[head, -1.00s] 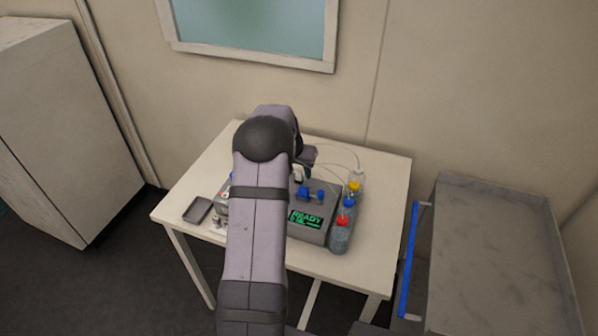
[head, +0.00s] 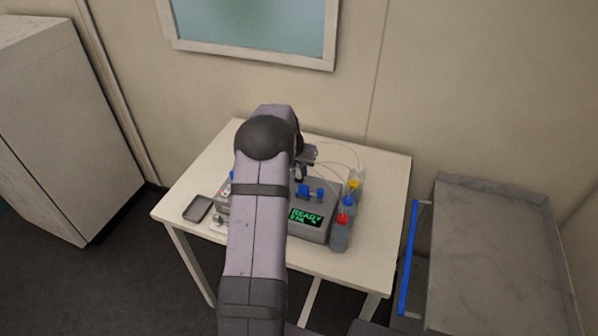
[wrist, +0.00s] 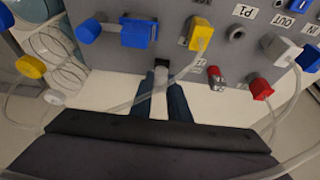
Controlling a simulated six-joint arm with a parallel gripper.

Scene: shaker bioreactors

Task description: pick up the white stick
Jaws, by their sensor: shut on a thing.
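My gripper (wrist: 162,82) is shut on the white stick (wrist: 160,88), a narrow pale piece between its two dark blue fingers in the wrist view. The stick's upper end lies close to the grey device (wrist: 110,58); I cannot tell whether they touch. In the head view my gripper (head: 301,172) is small and partly hidden by my arm, just behind the device (head: 322,228). The stick cannot be made out there.
Bottles with red (head: 342,218), blue (head: 349,201) and yellow (head: 355,184) caps stand right of the device. Thin clear tubes loop near my gripper. A grey tray (head: 197,209) lies on the table's left side. The table (head: 380,168) is bare at back right.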

